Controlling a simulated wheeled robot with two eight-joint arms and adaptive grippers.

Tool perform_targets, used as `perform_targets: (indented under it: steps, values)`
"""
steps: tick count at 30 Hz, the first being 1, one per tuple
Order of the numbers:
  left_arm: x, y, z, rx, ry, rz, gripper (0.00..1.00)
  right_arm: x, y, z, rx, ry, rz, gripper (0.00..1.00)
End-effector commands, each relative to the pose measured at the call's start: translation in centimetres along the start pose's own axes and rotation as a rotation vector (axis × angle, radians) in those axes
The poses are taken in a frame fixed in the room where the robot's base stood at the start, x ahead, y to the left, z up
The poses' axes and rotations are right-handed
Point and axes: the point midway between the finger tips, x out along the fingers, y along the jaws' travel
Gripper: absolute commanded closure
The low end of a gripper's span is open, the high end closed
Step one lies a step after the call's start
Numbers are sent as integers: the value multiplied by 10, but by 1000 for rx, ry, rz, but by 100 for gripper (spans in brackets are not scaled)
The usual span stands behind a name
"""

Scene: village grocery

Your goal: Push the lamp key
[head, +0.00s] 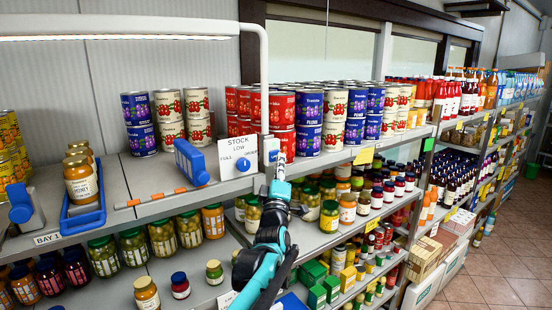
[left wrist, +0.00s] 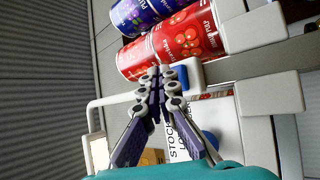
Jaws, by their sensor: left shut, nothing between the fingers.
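A white lamp (head: 120,28) with a lit bar hangs over the shelf on a bent white post (head: 264,90). At the foot of the post is a small white housing with a blue key (head: 273,156); the blue key also shows in the left wrist view (left wrist: 181,76), partly hidden. My left gripper (head: 281,158) is shut and empty, its fingertips right by the key. In the left wrist view the fingertips (left wrist: 160,72) overlap the housing's edge; I cannot tell whether they touch the key.
A stock sign (head: 238,152) with a blue knob (head: 243,165) stands just left of the post. A blue scanner-like object (head: 190,162) lies on the shelf. Red cans (head: 282,108) stand close behind the key. A jar (head: 80,181) sits in a blue tray at left.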

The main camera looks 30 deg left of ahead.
Motion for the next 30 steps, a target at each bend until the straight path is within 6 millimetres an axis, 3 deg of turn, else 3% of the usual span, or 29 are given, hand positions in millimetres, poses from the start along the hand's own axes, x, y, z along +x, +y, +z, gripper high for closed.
perform_targets:
  steps: [18,30]
  values:
    - [-38,28,28,0,-1,1,100,-2,0,-2,0,0,0,60]
    - [-42,30,31,0,0,0,100,-2,0,-2,0,0,0,60]
